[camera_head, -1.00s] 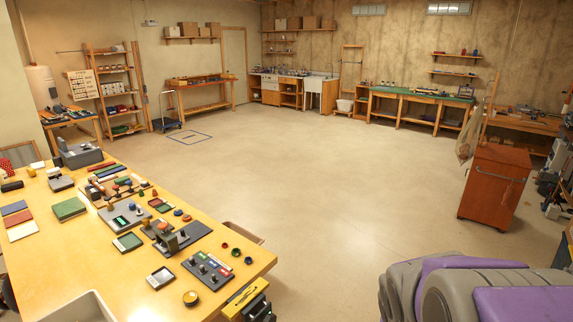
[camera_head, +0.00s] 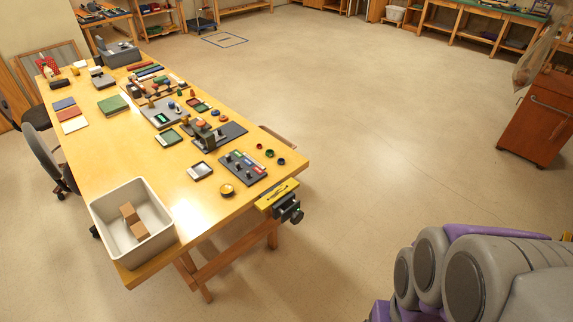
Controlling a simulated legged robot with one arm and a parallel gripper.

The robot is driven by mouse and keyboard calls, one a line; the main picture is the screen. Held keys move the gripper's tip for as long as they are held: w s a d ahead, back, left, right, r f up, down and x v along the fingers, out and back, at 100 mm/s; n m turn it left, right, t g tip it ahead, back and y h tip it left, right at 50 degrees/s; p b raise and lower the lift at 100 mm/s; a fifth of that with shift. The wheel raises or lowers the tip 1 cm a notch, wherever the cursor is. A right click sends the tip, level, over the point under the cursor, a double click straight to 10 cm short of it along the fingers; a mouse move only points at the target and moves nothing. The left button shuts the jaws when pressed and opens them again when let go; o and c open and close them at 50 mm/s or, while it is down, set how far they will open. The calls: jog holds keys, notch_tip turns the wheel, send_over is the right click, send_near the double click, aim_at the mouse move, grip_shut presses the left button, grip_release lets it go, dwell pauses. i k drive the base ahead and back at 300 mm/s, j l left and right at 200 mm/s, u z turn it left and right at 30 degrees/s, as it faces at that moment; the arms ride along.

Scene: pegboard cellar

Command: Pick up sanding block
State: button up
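Two small tan-brown blocks lie in a white bin (camera_head: 103,228) on the near end of the wooden workbench. One block (camera_head: 128,212) is farther back and the other block (camera_head: 140,231) is nearer, close together or touching. They look like possible sanding blocks, but I cannot tell for certain. My gripper is not in view. Only grey and purple links of my arm show at the lower right, well apart from the bench.
The yellow workbench (camera_head: 180,185) holds a dark switch panel (camera_head: 243,172), a yellow round dish (camera_head: 227,190), a green book (camera_head: 113,104) and many small items. A vise (camera_head: 288,208) sticks out at its corner. A grey chair (camera_head: 42,150) stands left. The floor (camera_head: 370,130) is open; a red-brown cabinet (camera_head: 537,118) stands right.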

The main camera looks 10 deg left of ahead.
aim_at(159, 81)
jog(key=u, duration=1.25)
